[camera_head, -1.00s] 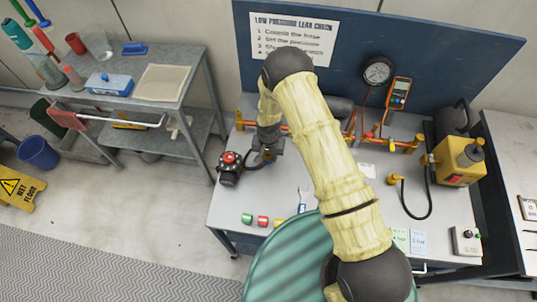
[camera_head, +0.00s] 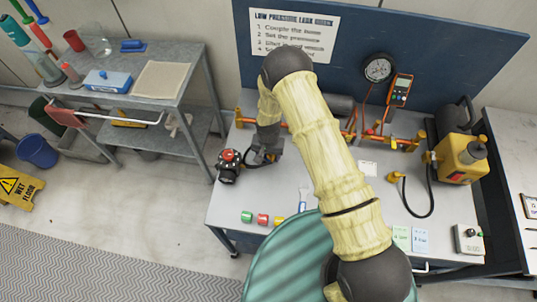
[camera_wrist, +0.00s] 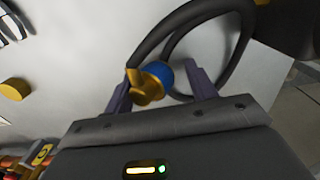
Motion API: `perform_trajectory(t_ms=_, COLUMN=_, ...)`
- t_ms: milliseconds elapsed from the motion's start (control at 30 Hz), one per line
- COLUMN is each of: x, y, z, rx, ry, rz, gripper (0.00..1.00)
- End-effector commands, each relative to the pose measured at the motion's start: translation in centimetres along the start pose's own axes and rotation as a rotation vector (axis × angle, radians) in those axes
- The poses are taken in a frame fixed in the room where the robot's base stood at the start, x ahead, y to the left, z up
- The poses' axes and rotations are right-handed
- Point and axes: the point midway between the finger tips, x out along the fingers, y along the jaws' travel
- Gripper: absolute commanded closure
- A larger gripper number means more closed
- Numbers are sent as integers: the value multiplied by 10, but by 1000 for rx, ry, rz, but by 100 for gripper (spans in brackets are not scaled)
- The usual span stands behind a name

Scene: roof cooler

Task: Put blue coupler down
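The blue coupler (camera_wrist: 159,74) shows in the wrist view with a brass elbow (camera_wrist: 146,90) beside it and a black hose (camera_wrist: 180,25) looping behind. It appears to be at the bench surface; exact contact cannot be told. My gripper (camera_wrist: 160,88) has its two fingers spread either side of the coupler, with a visible gap on the right; the left finger is close to the brass part. In the head view my gripper (camera_head: 263,156) is low over the left part of the bench, and the coupler is too small to make out there.
A black device with a red top (camera_head: 228,165) stands left of my gripper on the bench (camera_head: 330,190). Red and green small pieces (camera_head: 262,219) lie near the front edge. Orange piping (camera_head: 385,140) runs along the back, and a yellow pump unit (camera_head: 460,158) is at right.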

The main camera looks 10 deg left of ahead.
Motion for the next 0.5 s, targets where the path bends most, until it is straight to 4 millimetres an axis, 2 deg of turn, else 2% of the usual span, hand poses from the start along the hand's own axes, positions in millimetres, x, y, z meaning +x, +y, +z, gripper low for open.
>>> perform_trajectory(t_ms=233, x=-8, y=0, z=-1, rx=0, ry=2, rz=0, gripper=44)
perform_trajectory(t_ms=500, x=-31, y=0, z=-2, rx=1, ry=5, rz=-1, gripper=44)
